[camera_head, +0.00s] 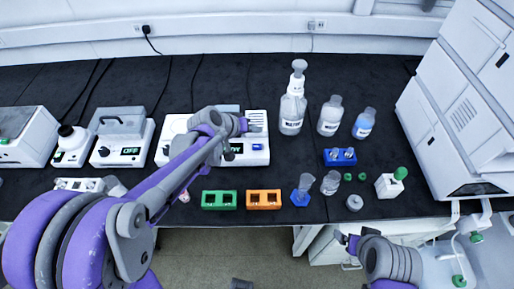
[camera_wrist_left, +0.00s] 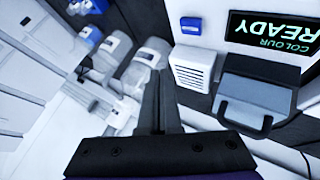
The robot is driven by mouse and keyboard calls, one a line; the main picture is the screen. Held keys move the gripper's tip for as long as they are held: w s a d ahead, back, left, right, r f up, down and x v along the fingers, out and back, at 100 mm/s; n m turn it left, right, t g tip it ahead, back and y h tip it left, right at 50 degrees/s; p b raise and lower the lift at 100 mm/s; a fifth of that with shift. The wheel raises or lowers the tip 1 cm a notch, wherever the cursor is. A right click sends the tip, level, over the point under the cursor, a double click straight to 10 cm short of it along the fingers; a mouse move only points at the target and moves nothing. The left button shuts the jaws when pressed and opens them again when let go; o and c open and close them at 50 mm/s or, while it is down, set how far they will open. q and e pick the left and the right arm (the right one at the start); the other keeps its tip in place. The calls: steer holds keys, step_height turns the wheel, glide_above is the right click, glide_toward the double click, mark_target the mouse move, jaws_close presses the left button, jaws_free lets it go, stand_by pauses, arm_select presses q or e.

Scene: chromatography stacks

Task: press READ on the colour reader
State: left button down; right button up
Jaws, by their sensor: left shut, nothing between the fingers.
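The colour reader (camera_head: 172,128) is a white box on the dark bench, partly covered by my left arm in the head view. In the left wrist view its display (camera_wrist_left: 275,35) shows COLOUR READY upside down, beside a grey lid with a handle (camera_wrist_left: 255,95). A small blue button (camera_head: 257,146) is on the reader's front right; it also shows in the wrist view (camera_wrist_left: 190,25), its lettering unreadable. My left gripper (camera_head: 250,125) is shut and empty above the reader's right part, apart from the button. My right gripper (camera_head: 346,240) is low, in front of the bench; its jaws are unclear.
A green rack (camera_head: 219,200) and an orange rack (camera_head: 264,200) stand in front of the reader. Bottles (camera_head: 292,108) stand to its right, with a blue holder (camera_head: 340,157) nearer. Another instrument (camera_head: 122,140) is close on the left. A large white machine (camera_head: 455,110) fills the right end.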

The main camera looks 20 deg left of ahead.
mark_target(255, 149)
arm_select(q)
steer(key=shift+f+b, duration=1.85)
steer(key=shift+f, duration=1.2)
arm_select(e)
steer(key=shift+s+f, duration=0.2)
steer(key=shift+f, duration=0.6)
steer(key=shift+s+f, duration=0.2)
steer(key=shift+f, duration=0.65)
steer(key=shift+s+f, duration=0.2)
steer(key=shift+f, duration=0.6)
arm_select(q)
steer(key=shift+f+b, duration=0.35)
steer(key=shift+f, duration=0.1)
arm_select(e)
steer(key=shift+f, duration=0.35)
arm_select(q)
steer(key=shift+f, duration=0.35)
arm_select(e)
steer(key=shift+s+f, duration=0.1)
steer(key=shift+f, duration=0.2)
arm_select(q)
steer(key=shift+r, duration=0.15)
arm_select(e)
steer(key=shift+r, duration=0.15)
arm_select(q)
steer(key=shift+r+p, duration=0.35)
steer(key=shift+r, duration=0.3)
arm_select(e)
steer(key=shift+r, duration=0.5)
